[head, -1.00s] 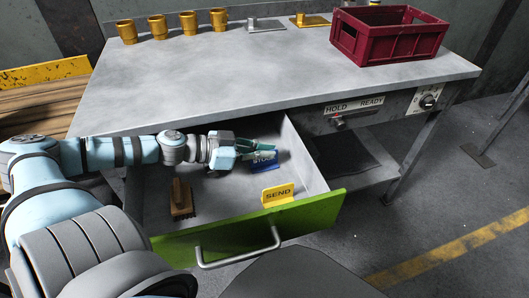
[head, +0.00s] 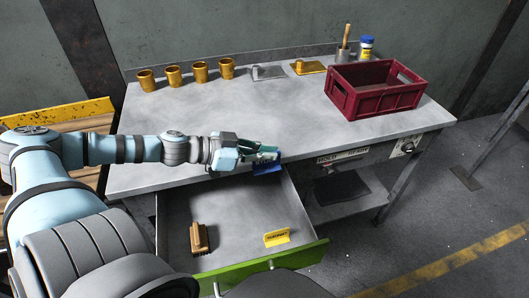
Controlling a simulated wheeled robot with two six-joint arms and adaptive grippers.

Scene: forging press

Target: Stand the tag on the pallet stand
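My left gripper (head: 266,154) is shut on a blue tag (head: 267,168), which hangs just below the fingertips. The gripper and the tag are above the open drawer, by the bench's front edge. The tag's lettering is not readable now. A yellow tag (head: 277,237) stands inside the drawer near its green front. I cannot tell for sure which thing is the pallet stand; stacked wooden boards (head: 82,143) with a yellow panel (head: 55,114) show at the far left, partly behind my arm. My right gripper is not in view.
The drawer (head: 235,215) is open and also holds a wooden brush (head: 198,238). On the grey bench (head: 220,115) stand several brass cups (head: 200,71), a red crate (head: 375,105), a grey plate (head: 268,72) and a brass plate (head: 308,67). The bench's middle is clear.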

